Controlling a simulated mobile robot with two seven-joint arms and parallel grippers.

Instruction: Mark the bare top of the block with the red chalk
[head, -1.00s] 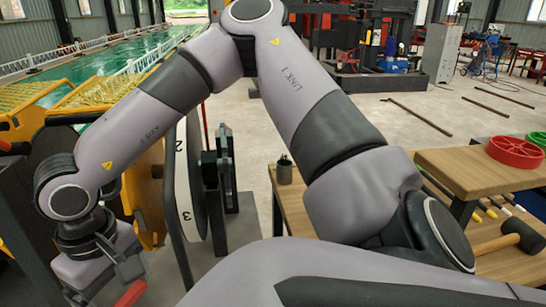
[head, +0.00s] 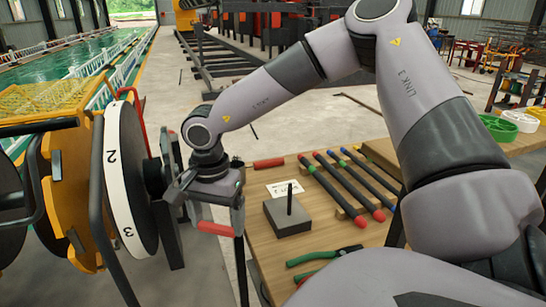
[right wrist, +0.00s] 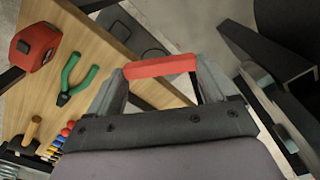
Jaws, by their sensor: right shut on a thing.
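My right gripper (head: 207,205) is shut on the red chalk (head: 215,229), a short red stick held across the fingers. The chalk also shows in the right wrist view (right wrist: 160,66), between the fingertips of the gripper (right wrist: 160,80). My left gripper is not in view.
A white card (head: 285,188) lies behind the block. Several bars with coloured ends (head: 345,188) lie to its right. Green-handled pliers (head: 325,256) lie in front. A red tape measure (right wrist: 36,46) shows in the right wrist view. A numbered wheel (head: 122,180) stands left of the table.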

